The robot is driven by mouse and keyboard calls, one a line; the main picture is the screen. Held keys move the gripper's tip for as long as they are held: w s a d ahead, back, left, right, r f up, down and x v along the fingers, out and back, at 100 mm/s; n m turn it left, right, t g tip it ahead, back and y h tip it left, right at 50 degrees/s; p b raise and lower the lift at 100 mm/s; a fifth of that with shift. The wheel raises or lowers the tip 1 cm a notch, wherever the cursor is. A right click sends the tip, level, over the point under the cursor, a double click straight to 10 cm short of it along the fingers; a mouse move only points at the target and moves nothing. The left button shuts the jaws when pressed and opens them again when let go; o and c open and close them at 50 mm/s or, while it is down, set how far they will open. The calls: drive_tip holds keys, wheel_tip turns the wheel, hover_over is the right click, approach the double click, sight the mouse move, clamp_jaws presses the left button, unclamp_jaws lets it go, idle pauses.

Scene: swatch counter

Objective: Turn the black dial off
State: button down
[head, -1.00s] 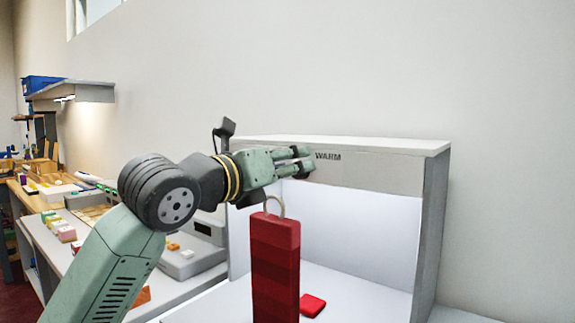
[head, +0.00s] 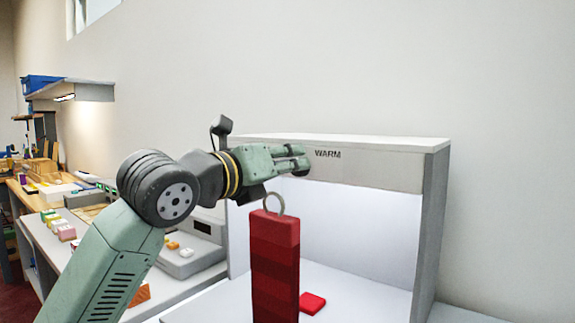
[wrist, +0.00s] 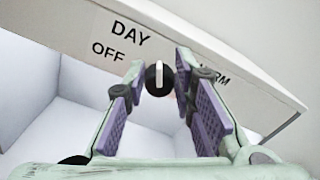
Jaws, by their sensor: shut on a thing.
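The black dial (wrist: 158,80) shows in the wrist view on the front panel of a white light booth (head: 385,172). Its white pointer mark stands nearly straight up in that picture. The labels DAY and OFF (wrist: 108,52) are to its left; WARM, partly covered by a finger, is to its right. My gripper (wrist: 159,72) has one purple-padded finger on each side of the dial and is shut on it. In the head view my gripper (head: 301,160) is at the panel, left of the WARM label, and hides the dial.
A tall stack of red swatches (head: 275,265) with a ring on top stands below my gripper. A red block (head: 312,303) lies on the booth floor. A counter with small coloured blocks is at left, with a shelf (head: 75,92) above.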

drive_tip(key=shift+w+a+f+n+b, duration=0.1)
drive_tip(key=shift+a+f+n+b, duration=0.1)
drive_tip(key=shift+n+b, duration=1.15)
drive_tip(key=shift+w+a+f+n+b, duration=0.15)
drive_tip(key=shift+n+b, duration=0.65)
drive_tip(key=shift+n, duration=1.05)
drive_tip(key=shift+a+f+n+b, duration=0.1)
drive_tip(key=shift+f+n+b, duration=0.1)
drive_tip(key=shift+n+b, duration=1.15)
drive_tip(key=shift+d+n, duration=0.1)
drive_tip(key=shift+n, duration=0.35)
drive_tip(key=c, duration=1.3)
unclamp_jaws()
drive_tip(key=shift+c, duration=0.2)
drive_tip(key=shift+r, duration=0.1)
wheel_tip(320, 180, up, 10)
